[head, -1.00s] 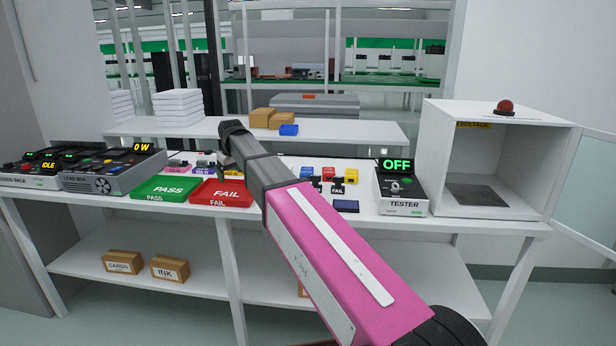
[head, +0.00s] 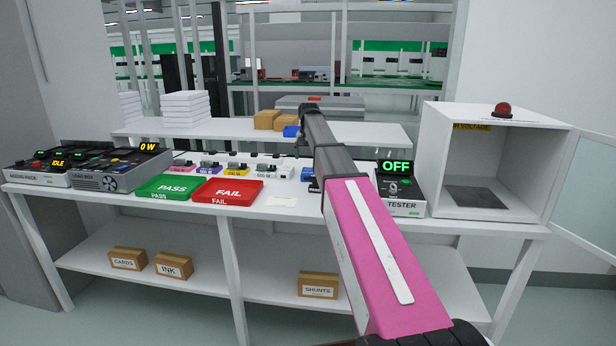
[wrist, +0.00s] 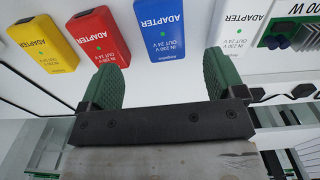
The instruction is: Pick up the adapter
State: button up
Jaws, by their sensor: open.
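Several adapters lie in a row on a white surface in the wrist view: yellow (wrist: 42,43), red (wrist: 99,36), blue (wrist: 174,36) and white (wrist: 238,22). In the picture the fingers lie just below the red and blue adapters, with the blue one roughly above the gap. I see no contact. In the head view my pink and grey arm covers much of this part of the bench, and my fingers are hidden.
The green PASS tray (head: 166,187) and red FAIL tray (head: 228,191) sit left of the arm. The TESTER (head: 402,205), showing OFF, stands close to its right. An open white cabinet (head: 489,160) is farther right. A raised shelf holds boxes (head: 267,120) behind.

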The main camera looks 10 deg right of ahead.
aim_at(308, 171)
jog(key=f, duration=0.8)
jog(key=shift+w+a, duration=0.1)
jog(key=shift+w, duration=0.15)
jog(key=c, duration=1.1)
